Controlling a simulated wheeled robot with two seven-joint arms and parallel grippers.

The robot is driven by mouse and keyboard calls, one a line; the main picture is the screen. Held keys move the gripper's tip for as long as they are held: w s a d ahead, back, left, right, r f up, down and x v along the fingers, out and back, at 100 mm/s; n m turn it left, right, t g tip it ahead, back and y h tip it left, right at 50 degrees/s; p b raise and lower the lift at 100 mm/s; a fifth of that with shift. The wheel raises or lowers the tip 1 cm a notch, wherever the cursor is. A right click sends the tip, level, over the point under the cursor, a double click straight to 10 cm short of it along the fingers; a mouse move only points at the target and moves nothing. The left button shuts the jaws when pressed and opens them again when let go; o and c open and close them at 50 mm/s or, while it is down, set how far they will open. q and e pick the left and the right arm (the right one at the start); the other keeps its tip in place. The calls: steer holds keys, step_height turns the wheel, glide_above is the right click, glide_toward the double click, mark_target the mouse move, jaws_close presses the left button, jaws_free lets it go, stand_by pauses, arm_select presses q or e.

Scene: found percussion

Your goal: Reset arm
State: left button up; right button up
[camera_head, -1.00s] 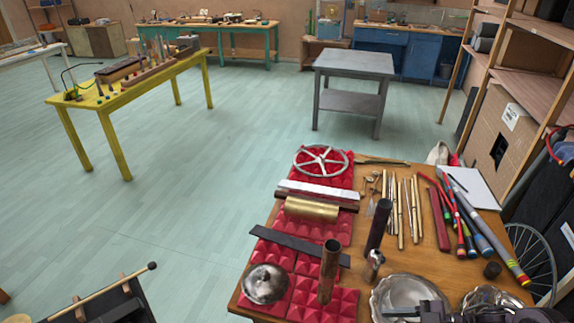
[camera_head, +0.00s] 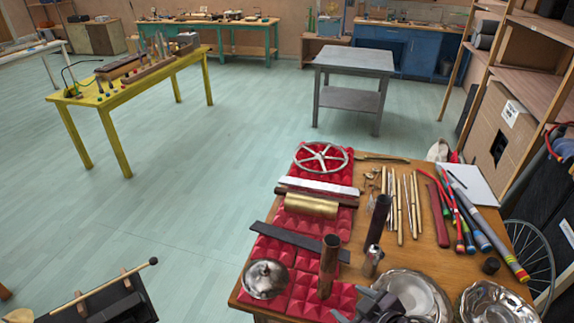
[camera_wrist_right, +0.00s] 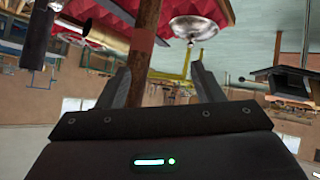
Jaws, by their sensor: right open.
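My right gripper (camera_head: 372,305) shows at the bottom edge of the head view, in front of the workbench's near edge. It is partly cut off. In the right wrist view its two dark fingers (camera_wrist_right: 163,78) stand apart with nothing held. A brown metal tube (camera_head: 328,268) stands on red foam just beyond it; the tube also appears behind the fingers in the wrist view (camera_wrist_right: 143,40). A silver domed bell (camera_head: 266,279) sits on the foam to the left. My left gripper is not in view.
A dark upright tube (camera_head: 378,222), a small metal cylinder (camera_head: 373,261) and shiny bowls (camera_head: 421,296) crowd the workbench near the gripper. Sticks and colored tubes lie behind. The floor between tables is clear.

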steer(key=s+d+r+m+g+h, duration=0.1)
steer(key=s+d+m+g+h, duration=0.15)
steer(key=s+m, duration=0.2)
steer(key=s+d+r+m+g+h, duration=0.1)
steer(key=s+d+m+g+h, duration=0.15)
steer(key=s, duration=0.35)
step_height(320, 180, down, 31)
steer(key=s+g+b, duration=0.2)
steer(key=b, duration=0.1)
steer(key=s+d+f+g+b, duration=0.1)
steer(key=s+d+f+b, duration=0.2)
steer(key=s+f, duration=1.7)
step_height(320, 180, down, 3)
steer(key=shift+s+d+r+g, duration=0.1)
steer(key=shift+s+d+g, duration=0.05)
steer(key=shift+d+g, duration=0.15)
